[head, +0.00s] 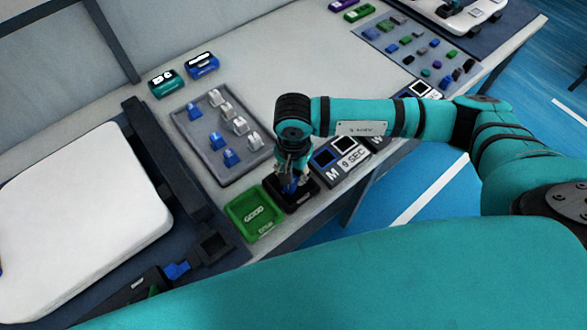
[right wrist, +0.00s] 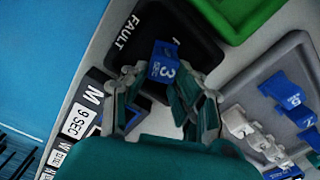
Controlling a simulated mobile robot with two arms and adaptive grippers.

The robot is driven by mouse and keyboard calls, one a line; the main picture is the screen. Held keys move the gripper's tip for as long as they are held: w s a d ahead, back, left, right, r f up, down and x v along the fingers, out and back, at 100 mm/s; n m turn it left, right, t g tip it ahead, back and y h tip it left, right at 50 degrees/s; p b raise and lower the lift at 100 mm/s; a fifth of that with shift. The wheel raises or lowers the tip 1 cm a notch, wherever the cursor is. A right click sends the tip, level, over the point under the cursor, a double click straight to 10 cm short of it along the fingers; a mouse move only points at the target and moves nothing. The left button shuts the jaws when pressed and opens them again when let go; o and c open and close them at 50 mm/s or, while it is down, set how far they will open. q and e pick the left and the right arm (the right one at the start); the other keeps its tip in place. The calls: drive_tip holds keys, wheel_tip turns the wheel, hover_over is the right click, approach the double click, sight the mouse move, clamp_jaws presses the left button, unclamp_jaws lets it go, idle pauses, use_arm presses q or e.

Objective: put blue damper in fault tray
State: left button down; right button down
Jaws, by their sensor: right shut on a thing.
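My right gripper (head: 290,180) points down over the black fault tray (head: 306,195) at the table's front edge. In the right wrist view the gripper (right wrist: 160,88) is shut on a blue damper (right wrist: 163,65) with a white 3 on it. The damper is over the black tray, marked FAULT (right wrist: 197,32). I cannot tell whether it touches the tray floor. In the head view the fingers largely hide the damper.
The green GOOD tray (head: 253,213) adjoins the fault tray on the left. A grey tray (head: 188,131) with several blue and white dampers lies behind. A 9 SEC button panel (head: 352,158) is at the right. A white toilet seat (head: 75,235) lies at left.

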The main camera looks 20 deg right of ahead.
drive_tip(key=shift+f+b, duration=0.25)
drive_tip(key=shift+b, duration=0.05)
drive_tip(key=c, duration=1)
unclamp_jaws()
drive_tip(key=shift+c, duration=0.2)
drive_tip(key=shift+r, duration=0.1)
drive_tip(key=shift+r+p, duration=0.2)
drive_tip(key=shift+p, duration=0.15)
drive_tip(key=shift+w+r, duration=0.1)
drive_tip(key=shift+r, duration=0.3)
wheel_tip(320, 180, up, 11)
drive_tip(key=b, duration=0.2)
